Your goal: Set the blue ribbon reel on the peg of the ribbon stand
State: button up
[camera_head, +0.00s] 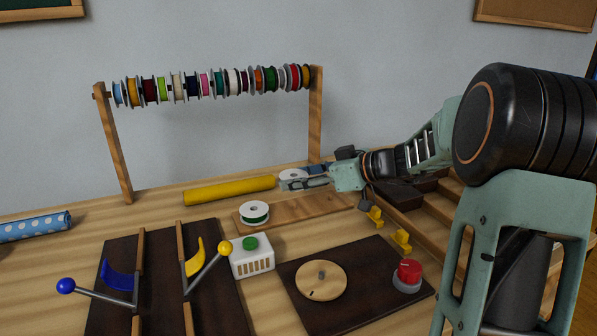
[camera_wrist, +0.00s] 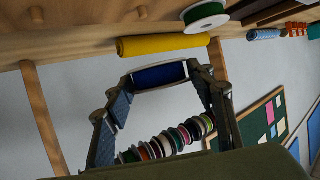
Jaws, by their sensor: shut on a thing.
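My gripper (camera_head: 305,181) is shut on the blue ribbon reel (camera_wrist: 160,74), which has pale flanges and lies between the fingertips in the wrist view. In the head view the reel shows mainly as a white flange (camera_head: 291,174), held above the back of the wooden ribbon stand board (camera_head: 305,208). A green reel (camera_head: 254,212) with white flanges sits at the board's left end; it also shows in the wrist view (camera_wrist: 206,17). I cannot make out a free peg in the head view.
A yellow roll (camera_head: 230,190) lies left of the gripper. Behind, a rack rod carries several coloured reels (camera_head: 217,83). A white box with a green button (camera_head: 252,258), a dark board with a wooden disc (camera_head: 321,281) and a red knob (camera_head: 408,272) stand in front.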

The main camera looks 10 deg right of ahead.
aim_at(300, 210)
jog(key=shift+f, duration=2.4)
jog(key=f+b, duration=0.1)
jog(key=b, duration=0.2)
jog(key=shift+f, duration=0.35)
jog(key=o, duration=1.1)
jog(key=shift+o, duration=0.2)
jog(key=shift+d, duration=0.1)
jog(key=v, duration=1.1)
jog(key=shift+s+d+r, duration=0.15)
jog(key=shift+s+d, duration=0.05)
jog(key=shift+d, duration=0.1)
